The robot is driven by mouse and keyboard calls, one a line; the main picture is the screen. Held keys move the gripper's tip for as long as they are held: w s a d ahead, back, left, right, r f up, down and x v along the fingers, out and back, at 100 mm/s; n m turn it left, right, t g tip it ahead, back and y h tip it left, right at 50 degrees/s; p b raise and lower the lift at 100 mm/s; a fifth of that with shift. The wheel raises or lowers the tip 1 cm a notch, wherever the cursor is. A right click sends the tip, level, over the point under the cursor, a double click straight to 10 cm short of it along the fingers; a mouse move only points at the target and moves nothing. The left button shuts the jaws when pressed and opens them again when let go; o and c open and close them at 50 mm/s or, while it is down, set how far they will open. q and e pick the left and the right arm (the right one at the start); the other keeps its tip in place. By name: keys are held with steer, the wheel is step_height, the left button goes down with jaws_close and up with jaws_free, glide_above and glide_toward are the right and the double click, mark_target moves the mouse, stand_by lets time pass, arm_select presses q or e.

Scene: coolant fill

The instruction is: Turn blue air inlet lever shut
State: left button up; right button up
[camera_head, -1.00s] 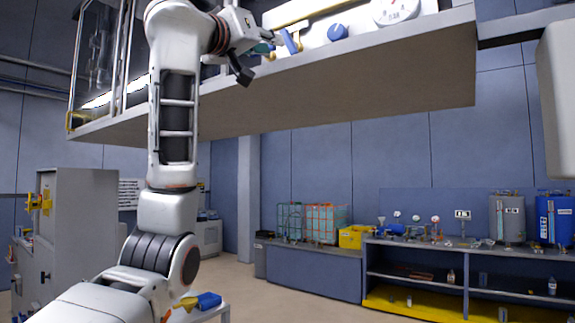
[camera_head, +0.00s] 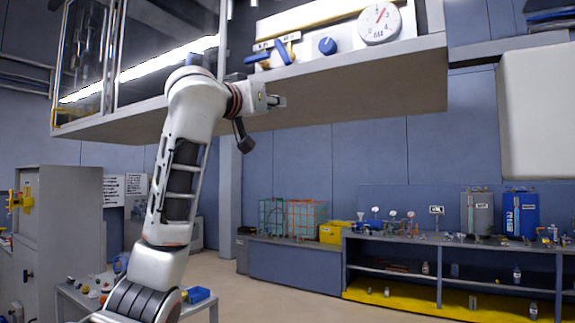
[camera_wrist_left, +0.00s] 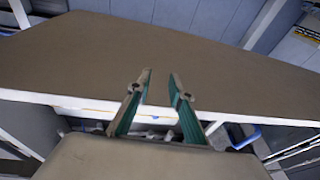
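A white panel above a ledge carries two blue levers. The left blue lever (camera_head: 258,57) lies nearly level, with yellow at its base. The right blue lever (camera_head: 283,52) is tilted, its top leaning left. Their small labels are unreadable, so I cannot tell which is the air inlet lever. My left gripper (camera_head: 278,101) is below the ledge, under the levers and apart from both. In the left wrist view its two green-lined fingers (camera_wrist_left: 161,78) are apart with nothing between them. My right gripper is not in view.
The ledge (camera_head: 330,85) juts out between my left gripper and the panel. A blue knob (camera_head: 327,46) and a round gauge (camera_head: 380,23) sit right of the levers. A pale box (camera_head: 538,120) hangs at right. The air below the ledge is clear.

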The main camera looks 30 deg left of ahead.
arm_select(q)
steer(key=w+d+f+m+g+h, duration=0.1)
steer(key=w+f, duration=0.4)
steer(key=f, duration=0.9)
steer(key=shift+d+m+g+p, duration=0.4)
steer(key=shift+d+m, duration=0.3)
steer(key=shift+m, duration=0.7)
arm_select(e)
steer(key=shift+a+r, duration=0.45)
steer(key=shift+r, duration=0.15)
